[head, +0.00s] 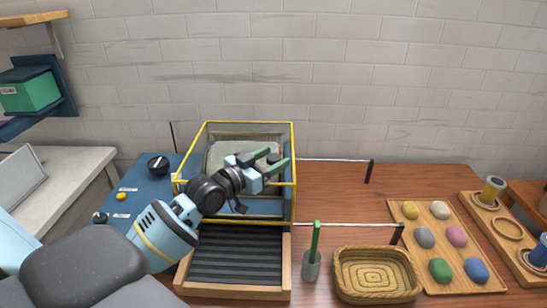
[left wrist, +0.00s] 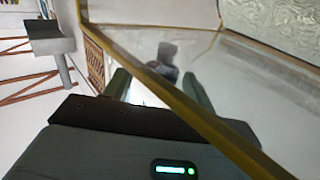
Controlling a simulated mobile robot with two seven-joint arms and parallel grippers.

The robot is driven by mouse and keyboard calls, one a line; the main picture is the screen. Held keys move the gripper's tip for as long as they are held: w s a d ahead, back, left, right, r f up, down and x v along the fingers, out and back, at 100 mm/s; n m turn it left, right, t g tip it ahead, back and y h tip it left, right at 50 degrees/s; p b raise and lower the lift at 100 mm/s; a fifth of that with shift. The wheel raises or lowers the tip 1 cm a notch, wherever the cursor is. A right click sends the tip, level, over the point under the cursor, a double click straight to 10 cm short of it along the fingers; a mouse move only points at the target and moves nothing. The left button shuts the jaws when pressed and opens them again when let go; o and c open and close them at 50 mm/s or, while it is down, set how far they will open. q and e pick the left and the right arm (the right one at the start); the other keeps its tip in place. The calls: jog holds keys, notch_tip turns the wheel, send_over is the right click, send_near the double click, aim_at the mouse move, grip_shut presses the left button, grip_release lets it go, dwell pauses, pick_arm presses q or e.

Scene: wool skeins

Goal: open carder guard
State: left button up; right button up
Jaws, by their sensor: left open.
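The carder guard (head: 293,140) is a clear box-like cover edged with yellow bars. It stands over the back part of the carder, behind a dark ribbed bed in a wooden frame (head: 283,290). My left gripper (head: 275,161) has green fingers, spread apart with nothing seen between them. In the head view it overlaps the guard's right half, fingers pointing right. In the left wrist view a yellow guard bar (left wrist: 163,88) runs diagonally across the view in front of the gripper (left wrist: 158,85). I cannot tell whether they touch. My right gripper is not in view.
A blue panel (head: 133,188) with knobs lies left of the carder. Thin metal rods (head: 335,160) extend right.

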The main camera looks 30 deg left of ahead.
pick_arm(q)
jog(key=shift+w+d, duration=0.15)
jog(key=shift+w, duration=0.45)
grip_shut()
